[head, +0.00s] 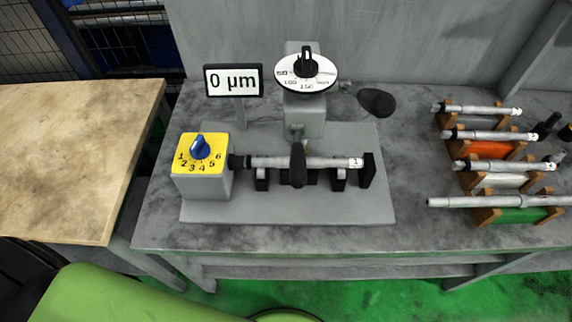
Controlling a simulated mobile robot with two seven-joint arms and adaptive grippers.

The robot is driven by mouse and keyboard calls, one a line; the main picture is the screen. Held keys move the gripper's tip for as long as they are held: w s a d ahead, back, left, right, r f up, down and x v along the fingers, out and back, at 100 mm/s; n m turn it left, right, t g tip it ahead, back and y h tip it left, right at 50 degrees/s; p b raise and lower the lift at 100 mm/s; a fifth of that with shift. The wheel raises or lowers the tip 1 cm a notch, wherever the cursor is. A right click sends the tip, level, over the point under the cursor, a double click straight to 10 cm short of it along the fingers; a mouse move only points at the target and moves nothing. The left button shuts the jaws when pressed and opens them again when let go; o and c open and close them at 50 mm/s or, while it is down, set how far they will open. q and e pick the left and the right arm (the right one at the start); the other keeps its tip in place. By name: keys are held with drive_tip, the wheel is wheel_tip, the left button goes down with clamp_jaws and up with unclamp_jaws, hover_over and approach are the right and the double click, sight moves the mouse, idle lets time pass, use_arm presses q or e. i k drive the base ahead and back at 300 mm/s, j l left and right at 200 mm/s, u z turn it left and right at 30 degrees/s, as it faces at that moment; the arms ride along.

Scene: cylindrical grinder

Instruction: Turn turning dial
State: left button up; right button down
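A blue knob (201,147) sits on a yellow dial plate (184,141) numbered 1 to 6, on top of a grey block at the left of the grinder. A second dial, a white round plate (290,87) with printed numbers and a black knob (306,63), stands on a grey post at the back. I cannot tell which of the two is the turning dial. The blue knob's pointer setting is too small to read surely. A display (233,81) beside the round dial reads 0 µm. Neither of my grippers is in view.
A shaft (320,162) lies across the grinder's supports, with a dark upright part (297,165) in front of it. Several shafts rest on coloured wooden racks (519,215) at the right. A wooden table (70,150) stands at the left. The grey bench front is clear.

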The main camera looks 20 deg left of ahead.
sight(199, 149)
drive_tip(key=u, duration=1.2)
